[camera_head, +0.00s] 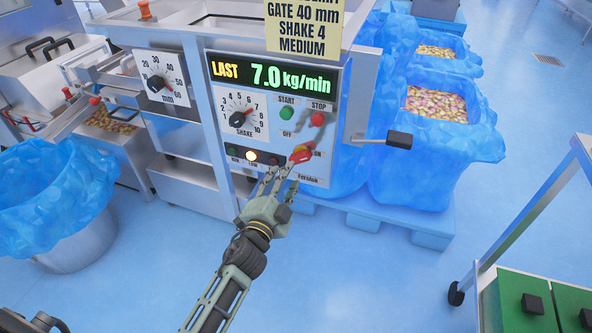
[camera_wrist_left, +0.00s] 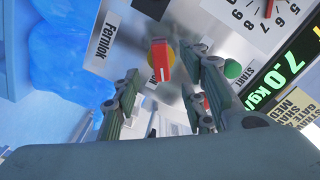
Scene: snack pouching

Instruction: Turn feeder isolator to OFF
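The feeder isolator (camera_head: 301,154) is a red handle on a yellow round base, low on the right of the control panel. OFF is printed above left of it, and a partly covered label, seemingly ON, sits to its right. In the left wrist view the red handle (camera_wrist_left: 160,58) stands between the finger tips, with gaps visible on both sides. My left gripper (camera_head: 280,178) is open, just below and left of the handle; it also shows in the left wrist view (camera_wrist_left: 166,78). No contact is visible.
The panel (camera_head: 215,140) carries a SHAKE dial (camera_head: 242,117), a green START button (camera_head: 287,113), a red STOP button (camera_head: 318,118) and a lit lamp (camera_head: 251,156). A black-ended lever (camera_head: 399,138) sticks out to the right. Blue-lined bins stand on both sides. Open floor lies in front.

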